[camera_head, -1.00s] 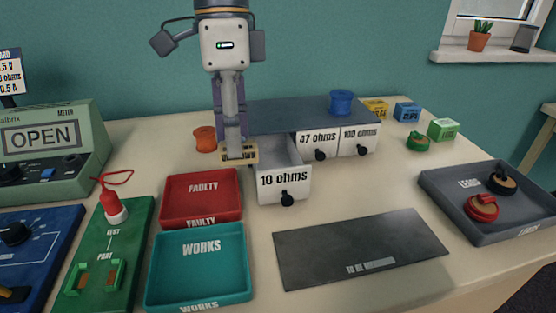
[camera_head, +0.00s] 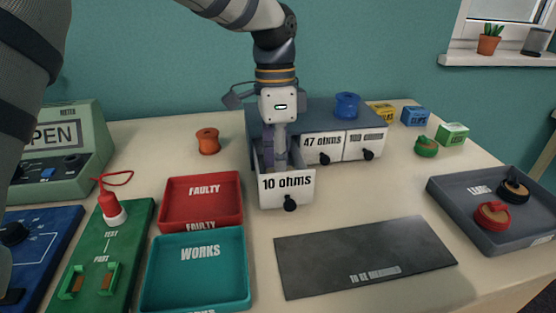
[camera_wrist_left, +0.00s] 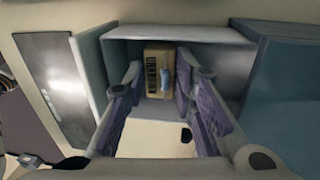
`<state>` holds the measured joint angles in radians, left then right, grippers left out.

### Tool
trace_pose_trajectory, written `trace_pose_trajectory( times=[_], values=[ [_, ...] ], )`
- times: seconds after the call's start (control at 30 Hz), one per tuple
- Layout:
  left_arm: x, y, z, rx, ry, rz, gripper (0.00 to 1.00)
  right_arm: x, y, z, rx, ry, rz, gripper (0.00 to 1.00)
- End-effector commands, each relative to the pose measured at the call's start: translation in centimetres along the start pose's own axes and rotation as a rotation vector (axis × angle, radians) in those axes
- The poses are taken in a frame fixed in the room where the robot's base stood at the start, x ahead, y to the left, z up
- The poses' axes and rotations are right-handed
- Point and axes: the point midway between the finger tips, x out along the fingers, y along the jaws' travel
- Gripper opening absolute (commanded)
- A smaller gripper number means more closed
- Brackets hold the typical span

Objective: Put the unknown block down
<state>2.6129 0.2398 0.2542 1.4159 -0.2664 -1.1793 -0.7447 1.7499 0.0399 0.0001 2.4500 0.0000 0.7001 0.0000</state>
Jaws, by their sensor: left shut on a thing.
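My left gripper (camera_head: 279,160) reaches straight down into the open drawer labelled 10 ohms (camera_head: 287,188). In the left wrist view its purple-padded fingers (camera_wrist_left: 160,78) are shut on the unknown block (camera_wrist_left: 154,56), a small tan block with a dark striped label and a pale blue part. The block is within the drawer walls; whether it touches the drawer floor I cannot tell. In the head view the drawer front and the gripper hide the block. My right gripper is not in view.
Closed drawers labelled 47 ohms (camera_head: 322,148) and another (camera_head: 367,145) stand beside it. Red FAULTY tray (camera_head: 202,190), teal WORKS tray (camera_head: 197,270), grey mat (camera_head: 365,255) and LEADS tray (camera_head: 450,205) lie around. An orange spool (camera_head: 208,141) and blue spool (camera_head: 347,105) stand nearby.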

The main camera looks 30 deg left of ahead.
Motion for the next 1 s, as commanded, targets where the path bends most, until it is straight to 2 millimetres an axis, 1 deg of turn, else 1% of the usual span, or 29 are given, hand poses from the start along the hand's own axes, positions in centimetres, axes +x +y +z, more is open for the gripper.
trace_pose_trajectory(
  times=[0.1, 0.13, 0.17, 0.2, 0.23, 0.47, 0.57, 0.67, 0.8, 0.9, 1.0],
  values=[
    [0.3, 0.0, 0.0, 0.0, -0.001, 0.001, 0.0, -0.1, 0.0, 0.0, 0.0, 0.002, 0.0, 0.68],
    [0.3, 0.0, 0.0, 0.0, -0.001, 0.001, 0.27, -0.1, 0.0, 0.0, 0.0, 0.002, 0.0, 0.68],
    [0.3, 0.0, 0.0, 0.0, -0.001, 0.001, 0.34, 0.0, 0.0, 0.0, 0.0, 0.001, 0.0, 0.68],
    [0.3, 0.0, 0.0, 0.0, -0.001, 0.001, 0.43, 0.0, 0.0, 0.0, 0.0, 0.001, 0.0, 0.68],
    [0.3, 0.0, 0.0, 0.0, -0.001, 0.001, 0.45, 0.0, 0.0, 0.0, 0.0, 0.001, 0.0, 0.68],
    [0.3, 0.0, 0.0, 0.0, -0.001, 0.001, 0.45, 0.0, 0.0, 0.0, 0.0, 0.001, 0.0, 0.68],
    [-0.2, 0.0, 0.0, 0.0, 0.0, 0.0, 0.45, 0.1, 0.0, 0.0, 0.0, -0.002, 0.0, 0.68],
    [-2.1, -0.1, -0.1, -0.001, 0.001, -0.001, 0.45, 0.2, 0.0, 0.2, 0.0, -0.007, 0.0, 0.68],
    [-6.0, -0.2, -0.1, -0.001, 0.0, -0.001, 0.45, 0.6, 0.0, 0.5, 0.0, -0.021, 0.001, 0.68],
    [-8.5, -0.2, -0.1, -0.002, 0.0, 0.001, 0.45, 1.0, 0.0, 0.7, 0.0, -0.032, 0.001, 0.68],
    [-10.3, -0.2, -0.1, -0.001, -0.003, 0.003, 0.45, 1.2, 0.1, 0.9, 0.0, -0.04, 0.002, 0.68]
  ],
)
